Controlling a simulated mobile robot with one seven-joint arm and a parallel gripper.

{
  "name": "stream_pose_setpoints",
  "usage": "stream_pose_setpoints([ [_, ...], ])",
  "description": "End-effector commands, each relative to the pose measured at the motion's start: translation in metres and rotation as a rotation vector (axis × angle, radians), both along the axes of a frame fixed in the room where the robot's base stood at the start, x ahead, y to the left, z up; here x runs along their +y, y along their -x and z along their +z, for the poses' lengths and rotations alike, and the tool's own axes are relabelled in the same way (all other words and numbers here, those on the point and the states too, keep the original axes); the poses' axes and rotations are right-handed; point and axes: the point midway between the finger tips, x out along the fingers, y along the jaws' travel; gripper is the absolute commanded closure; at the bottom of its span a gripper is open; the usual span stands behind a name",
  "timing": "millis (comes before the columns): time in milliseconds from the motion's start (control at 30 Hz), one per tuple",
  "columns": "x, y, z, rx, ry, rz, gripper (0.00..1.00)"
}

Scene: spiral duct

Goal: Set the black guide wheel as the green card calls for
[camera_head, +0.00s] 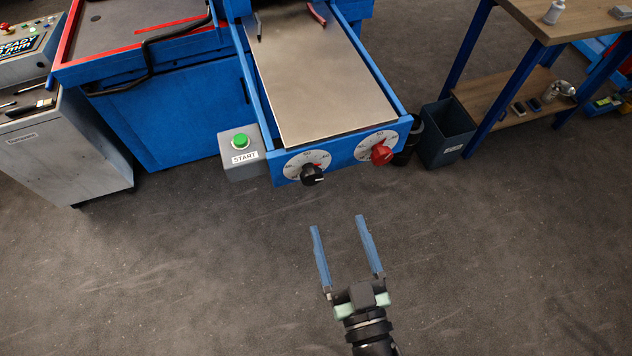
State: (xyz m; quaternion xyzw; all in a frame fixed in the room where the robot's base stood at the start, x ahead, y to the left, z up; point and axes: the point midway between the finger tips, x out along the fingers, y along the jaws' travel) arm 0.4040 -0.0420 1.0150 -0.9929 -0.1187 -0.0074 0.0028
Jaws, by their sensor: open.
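The black guide wheel (313,175) is a black knob on a white round dial (293,166) at the front face of a blue machine frame. The dial's marks are too small to read with certainty. A red wheel (381,154) sits on a similar dial to its right. I cannot make out a green card in this view. My gripper (338,222) has two blue fingers spread apart with nothing between them. It is over the floor, below and slightly right of the black wheel in the picture, and apart from it.
A grey box with a green START button (240,141) is left of the black wheel. A metal sheet (315,80) lies on the machine's bed. A dark bin (446,136) and a workbench (575,20) stand at right, a grey cabinet (65,150) at left. The front floor is clear.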

Motion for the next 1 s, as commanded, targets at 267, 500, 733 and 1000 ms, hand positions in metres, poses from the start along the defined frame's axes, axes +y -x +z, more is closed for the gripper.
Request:
stream_pose_setpoints([
  [267,0.001,0.019,-0.011,0.013,0.009,0.081,0.19],
  [500,0.014,-0.019,-0.009,0.010,0.006,0.079,0.19],
  [733,0.028,-0.061,-0.009,0.011,0.006,0.078,0.19],
  [1000,0.037,-0.091,-0.010,0.012,0.007,0.077,0.19],
])
